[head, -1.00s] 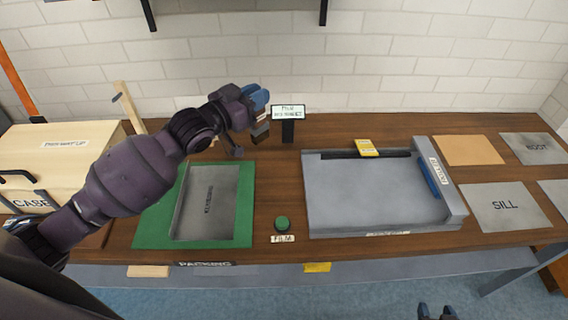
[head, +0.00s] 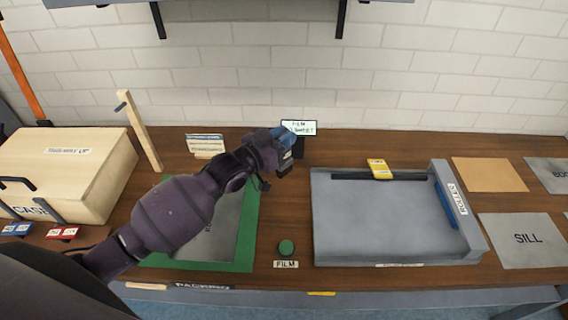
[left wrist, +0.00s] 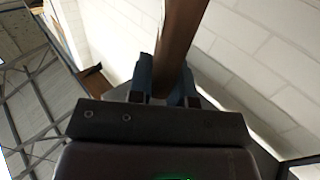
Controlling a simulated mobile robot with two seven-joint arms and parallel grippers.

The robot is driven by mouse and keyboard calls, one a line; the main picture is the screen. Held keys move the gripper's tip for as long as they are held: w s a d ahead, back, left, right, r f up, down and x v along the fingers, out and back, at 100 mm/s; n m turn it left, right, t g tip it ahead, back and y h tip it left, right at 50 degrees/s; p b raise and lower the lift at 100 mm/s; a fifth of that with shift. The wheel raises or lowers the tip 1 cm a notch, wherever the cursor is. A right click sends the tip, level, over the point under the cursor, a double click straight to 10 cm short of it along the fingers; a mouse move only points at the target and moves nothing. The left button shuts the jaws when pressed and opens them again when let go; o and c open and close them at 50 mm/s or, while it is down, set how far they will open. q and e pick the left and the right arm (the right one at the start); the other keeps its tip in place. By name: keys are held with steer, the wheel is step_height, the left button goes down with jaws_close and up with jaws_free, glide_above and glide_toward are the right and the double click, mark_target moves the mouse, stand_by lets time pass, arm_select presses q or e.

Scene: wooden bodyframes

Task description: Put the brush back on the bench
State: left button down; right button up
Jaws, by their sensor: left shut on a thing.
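My left gripper (head: 284,138) has blue fingertips and is over the bench (head: 350,150), in front of the small display sign. In the left wrist view its fingers (left wrist: 164,85) are shut on a brown wooden bar (left wrist: 181,35), which looks like the brush's handle. The bar runs up out of the picture. The brush's head cannot be made out, and in the head view the gripper hides most of what it holds. I cannot tell whether the brush touches the bench. My right gripper is not in view.
The black-framed sign (head: 299,128) stands close behind the gripper. A grey tray (head: 385,220) fills the right. A wooden case (head: 65,165) and upright post (head: 140,130) stand left.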

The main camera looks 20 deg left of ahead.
arm_select(q)
step_height(320, 180, down, 5)
steer(key=shift+f, duration=0.1)
step_height(320, 180, down, 3)
steer(key=shift+f, duration=0.3)
steer(key=shift+f+b, duration=0.1)
steer(key=shift+b, duration=0.2)
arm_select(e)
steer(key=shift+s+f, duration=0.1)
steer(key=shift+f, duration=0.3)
arm_select(q)
steer(key=shift+f, duration=0.1)
steer(key=c, duration=1.1)
jaws_free()
steer(key=shift+o, duration=0.3)
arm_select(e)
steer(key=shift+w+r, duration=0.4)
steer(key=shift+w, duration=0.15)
